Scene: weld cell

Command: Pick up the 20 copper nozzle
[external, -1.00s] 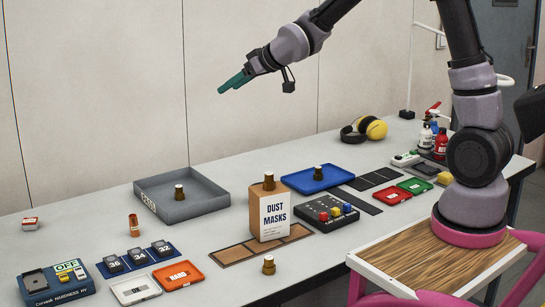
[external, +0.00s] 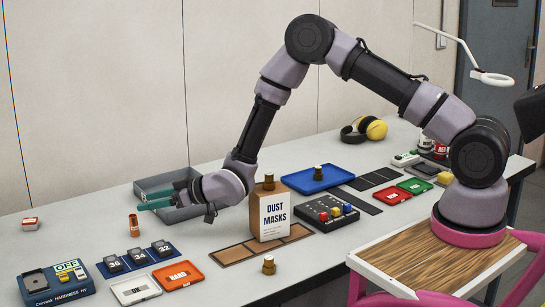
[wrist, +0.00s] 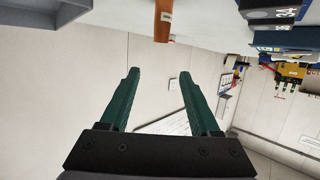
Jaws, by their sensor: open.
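A small copper-orange nozzle (external: 133,223) stands upright on the grey table, left of the grey tray and behind the blue block mat. It also shows at the top edge of the wrist view (wrist: 163,20), partly cut off; its marking is too small to read. My gripper (external: 144,200) has its green fingers pointing left, just above and behind the nozzle, and is open and empty. In the wrist view (wrist: 159,74) the gap between the fingers is empty and the nozzle lies beyond them.
The grey tray (external: 152,187) lies behind my gripper, partly hidden by it. The dust mask box (external: 270,218) stands to the right. The blue mat with number blocks (external: 137,258) and the orange tray (external: 178,276) lie in front. The table left of the nozzle is fairly clear.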

